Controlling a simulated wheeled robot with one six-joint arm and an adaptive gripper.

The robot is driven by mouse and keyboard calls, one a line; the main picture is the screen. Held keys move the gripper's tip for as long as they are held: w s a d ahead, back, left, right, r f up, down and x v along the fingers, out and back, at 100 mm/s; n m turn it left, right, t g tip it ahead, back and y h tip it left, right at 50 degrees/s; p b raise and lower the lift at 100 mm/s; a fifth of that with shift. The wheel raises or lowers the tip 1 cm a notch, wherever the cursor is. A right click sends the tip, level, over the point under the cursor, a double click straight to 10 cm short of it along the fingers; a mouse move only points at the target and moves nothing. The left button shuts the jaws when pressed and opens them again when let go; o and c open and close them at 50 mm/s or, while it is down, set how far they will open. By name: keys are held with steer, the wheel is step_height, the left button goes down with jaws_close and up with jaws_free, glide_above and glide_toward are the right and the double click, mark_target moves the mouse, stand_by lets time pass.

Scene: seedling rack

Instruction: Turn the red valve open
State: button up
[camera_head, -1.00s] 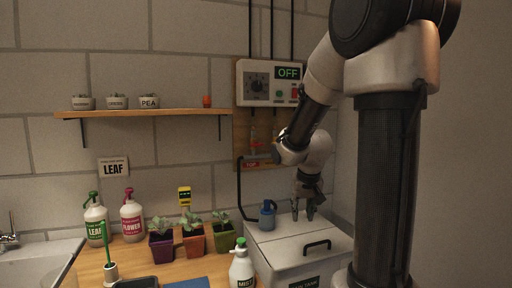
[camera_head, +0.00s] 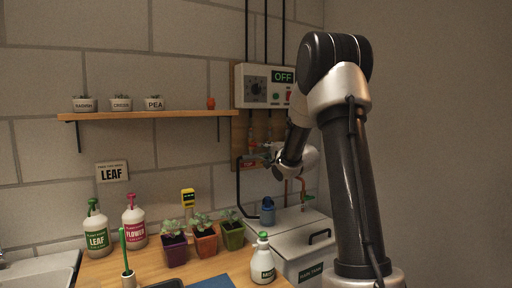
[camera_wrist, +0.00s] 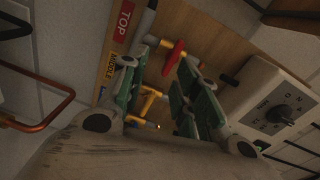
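In the wrist view, the red valve handle (camera_wrist: 174,57) shows as a short red bar near the TOP label (camera_wrist: 123,20) on the wooden board. My gripper (camera_wrist: 164,65) is open, its green-padded fingers apart and pointing at the board. The red handle appears between the fingertips, nearer the right one; whether they touch it I cannot tell. A yellow valve handle (camera_wrist: 150,100) shows lower down between the fingers, by the MIDDLE label (camera_wrist: 106,72).
A control box (camera_head: 264,86) reading OFF hangs above; in the wrist view the box (camera_wrist: 270,105) is close to the right finger. A copper pipe (camera_wrist: 45,125) is at left. Below stand a lidded white tank (camera_head: 290,232) with a blue fitting (camera_head: 267,212), seedling pots and bottles.

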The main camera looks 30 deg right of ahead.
steer(key=shift+m+t, duration=0.3)
steer(key=shift+m, duration=0.4)
steer(key=w, duration=0.5)
steer(key=w+r, duration=0.1)
steer(key=w, duration=0.2)
steer(key=shift+a+r, duration=0.1)
steer(key=shift+a, duration=0.25)
steer(key=shift+s, duration=0.1)
steer(key=shift+c, duration=0.4)
jaws_close()
